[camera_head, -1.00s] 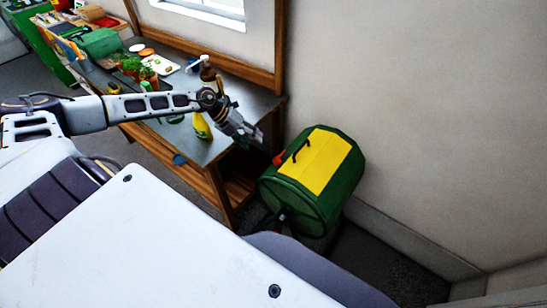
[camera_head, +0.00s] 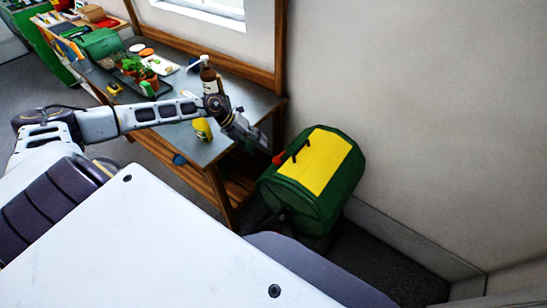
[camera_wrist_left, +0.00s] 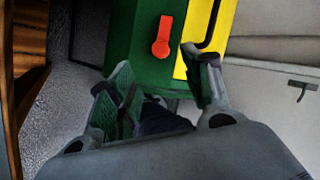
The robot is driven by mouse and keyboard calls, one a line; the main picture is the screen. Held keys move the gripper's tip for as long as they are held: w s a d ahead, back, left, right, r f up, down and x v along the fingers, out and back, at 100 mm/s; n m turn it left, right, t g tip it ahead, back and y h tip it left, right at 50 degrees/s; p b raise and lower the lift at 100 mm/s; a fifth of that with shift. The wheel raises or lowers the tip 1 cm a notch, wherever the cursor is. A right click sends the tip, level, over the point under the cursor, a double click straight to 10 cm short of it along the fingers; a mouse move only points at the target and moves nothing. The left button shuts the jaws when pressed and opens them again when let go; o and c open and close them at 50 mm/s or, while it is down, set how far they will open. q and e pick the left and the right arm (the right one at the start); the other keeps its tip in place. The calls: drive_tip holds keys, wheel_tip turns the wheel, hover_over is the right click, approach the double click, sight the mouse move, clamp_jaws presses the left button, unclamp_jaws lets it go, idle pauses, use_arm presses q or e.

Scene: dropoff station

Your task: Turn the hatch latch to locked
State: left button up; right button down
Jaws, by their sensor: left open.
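A green barrel (camera_head: 335,208) with a yellow hatch (camera_head: 320,168) stands on the floor beside the table. A black bar handle (camera_head: 298,150) is on the hatch. The red hatch latch (camera_head: 278,159) sits on the green at the hatch's left edge. In the left wrist view the latch (camera_wrist_left: 163,38) points along the hatch (camera_wrist_left: 196,40) edge, its rounded end nearer me. My left gripper (camera_head: 261,148) is just left of the latch in the head view. In the wrist view my left gripper (camera_wrist_left: 160,85) is open and empty, with the latch beyond its fingertips, apart from them. My right gripper is out of view.
A wooden table (camera_head: 190,137) with a grey top stands left of the barrel, its edge close under my left arm. It bears a brown bottle (camera_head: 208,75), a yellow item (camera_head: 202,129) and potted plants (camera_head: 148,80). A wall rises behind the barrel.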

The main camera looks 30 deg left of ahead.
sight(274, 158)
use_arm(q)
drive_tip(key=shift+p+x, duration=0.45)
drive_tip(key=shift+x, duration=5.1)
drive_tip(key=c, duration=1)
